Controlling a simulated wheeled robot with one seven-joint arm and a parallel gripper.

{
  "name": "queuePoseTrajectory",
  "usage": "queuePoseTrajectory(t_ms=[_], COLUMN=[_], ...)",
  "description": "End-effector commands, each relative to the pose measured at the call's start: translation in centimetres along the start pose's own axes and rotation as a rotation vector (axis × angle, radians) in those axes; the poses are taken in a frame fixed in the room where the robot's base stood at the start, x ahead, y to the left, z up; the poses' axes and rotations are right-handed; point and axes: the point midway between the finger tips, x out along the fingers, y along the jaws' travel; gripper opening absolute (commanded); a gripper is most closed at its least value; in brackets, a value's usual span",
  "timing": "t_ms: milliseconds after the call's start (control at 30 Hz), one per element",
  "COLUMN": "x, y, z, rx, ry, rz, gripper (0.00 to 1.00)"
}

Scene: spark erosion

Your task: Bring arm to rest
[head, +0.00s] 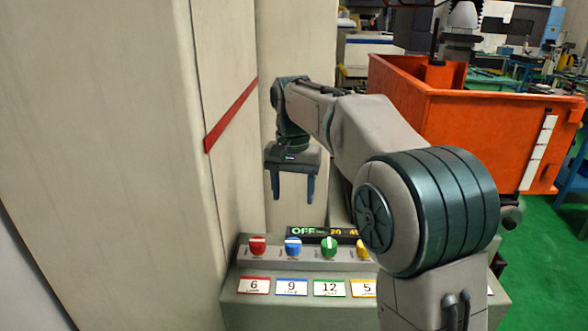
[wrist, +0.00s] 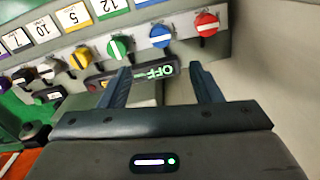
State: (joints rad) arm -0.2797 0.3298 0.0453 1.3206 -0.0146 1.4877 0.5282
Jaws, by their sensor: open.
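My gripper (head: 291,188) is open and empty. In the head view it hangs fingers down above the control panel (head: 243,313), apart from it. In the wrist view the two fingers of my gripper (wrist: 160,80) stand apart, with the display reading OFF (wrist: 153,73) seen between and beyond them. My arm reaches from the lower right up and over to the left, and its links hide the panel's right part.
The panel carries a red knob (head: 257,246), a blue knob (head: 293,246), a green knob (head: 328,247) and others. A pale cabinet wall (head: 120,130) stands close on the left. An orange bin (head: 470,125) stands behind on the right. Green floor (head: 552,245) shows at right.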

Motion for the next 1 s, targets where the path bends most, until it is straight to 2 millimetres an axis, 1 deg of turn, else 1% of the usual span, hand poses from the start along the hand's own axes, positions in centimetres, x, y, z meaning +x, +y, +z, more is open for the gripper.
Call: queuePoseTrajectory(t_ms=[167, 267, 400, 467, 600, 700, 800, 900, 1000], x=[-0.2, 0.2, 1.4, 2.1, 4.3, 6.2, 8.1, 9.5, 10.3], y=[4.1, 7.0, 10.7, 12.3, 15.6, 17.6, 19.0, 19.9, 20.4], z=[2.5, 4.8, 8.3, 9.9, 13.9, 16.7, 19.1, 20.7, 21.7], rx=[-0.026, -0.052, -0.087, -0.102, -0.134, -0.157, -0.177, -0.19, -0.2], ry=[0.038, 0.068, 0.111, 0.13, 0.174, 0.204, 0.227, 0.245, 0.255], rz=[-0.013, -0.021, -0.029, -0.031, -0.033, -0.032, -0.03, -0.028, -0.026], gripper=[0.58, 0.58, 0.58, 0.58, 0.58, 0.58, 0.58, 0.58, 0.58])
